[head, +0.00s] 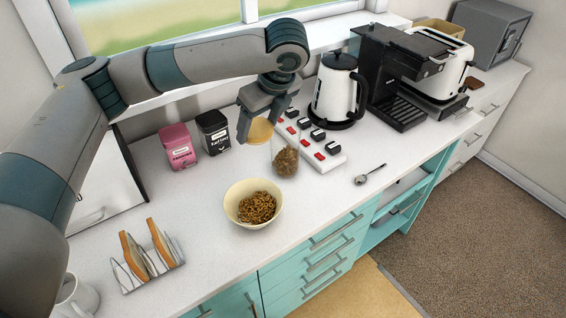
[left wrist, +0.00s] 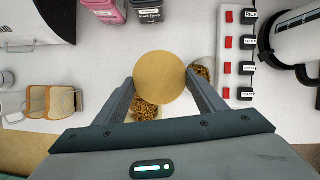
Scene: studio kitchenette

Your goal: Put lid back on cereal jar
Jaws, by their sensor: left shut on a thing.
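The lid (head: 260,132) is a round, tan, wood-coloured disc. My left gripper (head: 263,120) is shut on its edges and holds it above the counter. In the left wrist view the lid (left wrist: 160,78) sits between the two fingertips. The cereal jar (head: 286,161) is clear glass with brown cereal in its lower part. It stands upright on the counter, just right of and below the lid in the head view. In the left wrist view the jar (left wrist: 203,68) shows right of the lid, partly covered by a finger. My right gripper is not in view.
A cream bowl of cereal (head: 232,204) stands in front of the jar. A white power strip (head: 327,157) with plugs lies close behind and right of the jar. A kettle (head: 338,92), a spoon (head: 369,175), pink and black tins (head: 178,147) and a toast rack (head: 147,268) stand around.

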